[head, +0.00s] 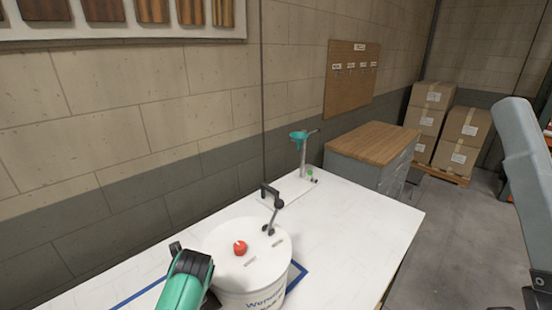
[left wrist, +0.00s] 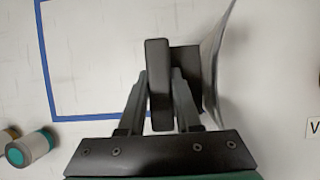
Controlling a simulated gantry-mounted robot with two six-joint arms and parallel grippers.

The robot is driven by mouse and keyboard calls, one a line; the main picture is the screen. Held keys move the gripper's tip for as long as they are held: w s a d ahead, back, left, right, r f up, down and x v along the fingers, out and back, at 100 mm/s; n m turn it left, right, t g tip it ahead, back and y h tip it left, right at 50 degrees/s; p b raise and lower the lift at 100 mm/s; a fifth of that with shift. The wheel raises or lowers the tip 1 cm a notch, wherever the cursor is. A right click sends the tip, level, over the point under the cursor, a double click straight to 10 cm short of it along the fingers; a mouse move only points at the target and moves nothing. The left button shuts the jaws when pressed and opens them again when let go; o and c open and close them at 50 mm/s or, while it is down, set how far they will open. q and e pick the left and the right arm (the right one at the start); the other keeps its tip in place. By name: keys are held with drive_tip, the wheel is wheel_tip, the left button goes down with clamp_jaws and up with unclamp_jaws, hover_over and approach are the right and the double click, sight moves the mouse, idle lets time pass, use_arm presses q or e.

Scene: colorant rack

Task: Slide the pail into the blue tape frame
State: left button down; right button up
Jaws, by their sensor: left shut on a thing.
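The white pail (head: 232,282), with a red knob (head: 240,248) on its lid, stands on the white table. Blue tape (head: 299,272) shows right of its base and another stretch left of it, so the pail hides part of the frame between. In the left wrist view, the frame's corner and two sides (left wrist: 50,70) lie on the left, and a curved grey edge (left wrist: 213,60), apparently the pail's wall, is on the right. My left gripper (left wrist: 160,88) is shut on a dark bar, apparently the pail's handle (left wrist: 158,60). My right gripper is out of view.
A black lever (head: 270,190) rises at the lid's back edge. Behind it stands a teal-topped post (head: 301,150). Small teal-capped containers (left wrist: 32,150) lie at the wrist view's left. The table right of the pail (head: 365,225) is clear.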

use_arm(q)
drive_tip(key=shift+w+a+f+b, duration=0.25)
drive_tip(key=shift+a+b, duration=0.2)
drive_tip(key=shift+b, duration=0.55)
drive_tip(key=shift+w+a+r+b, duration=0.15)
drive_tip(key=shift+b, duration=0.2)
